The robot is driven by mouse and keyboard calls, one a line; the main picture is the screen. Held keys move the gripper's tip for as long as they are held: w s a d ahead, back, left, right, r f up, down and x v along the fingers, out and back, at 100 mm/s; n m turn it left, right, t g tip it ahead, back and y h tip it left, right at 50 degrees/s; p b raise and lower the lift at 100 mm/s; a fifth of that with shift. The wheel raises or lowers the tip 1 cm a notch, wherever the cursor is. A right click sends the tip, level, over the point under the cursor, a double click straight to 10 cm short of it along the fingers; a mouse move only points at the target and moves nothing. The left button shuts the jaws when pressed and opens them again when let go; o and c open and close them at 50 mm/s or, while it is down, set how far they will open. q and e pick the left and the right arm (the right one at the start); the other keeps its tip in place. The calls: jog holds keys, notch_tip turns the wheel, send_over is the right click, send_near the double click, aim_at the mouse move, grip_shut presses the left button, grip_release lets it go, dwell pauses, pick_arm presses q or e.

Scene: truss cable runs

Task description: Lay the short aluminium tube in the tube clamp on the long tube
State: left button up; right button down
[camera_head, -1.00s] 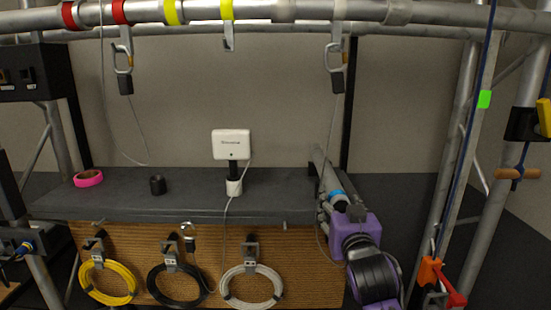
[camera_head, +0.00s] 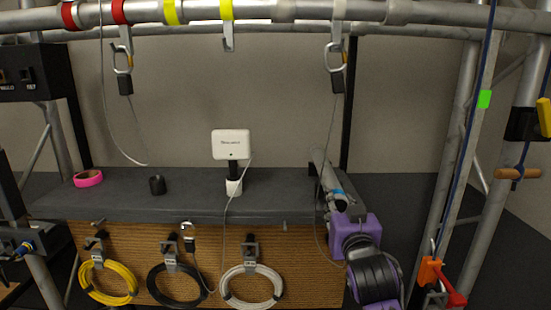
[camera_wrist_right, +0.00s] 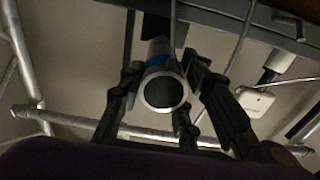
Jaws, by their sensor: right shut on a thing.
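The short aluminium tube (camera_head: 321,168) is a grey pipe with a blue band, over the right end of the dark shelf in the head view. My right gripper (camera_head: 337,203) is shut on it near the blue band. In the right wrist view the tube (camera_wrist_right: 164,92) points its open round end at the camera, between the fingers (camera_wrist_right: 160,80). The long tube (camera_head: 445,15) runs across the top of the head view, well above the held tube. It carries collar-like fittings (camera_head: 398,12); I cannot tell which is the tube clamp. My left gripper is out of view.
The dark shelf (camera_head: 110,200) holds a pink tape roll (camera_head: 88,178), a black cylinder (camera_head: 157,185) and a white device (camera_head: 231,145). Carabiners (camera_head: 336,58) and thin cables hang from the long tube. Upright truss tubes (camera_head: 456,140) stand at right.

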aim_at(341, 195)
jog(key=shift+r, duration=0.25)
jog(key=shift+r, duration=1.65)
jog(key=shift+f, duration=0.1)
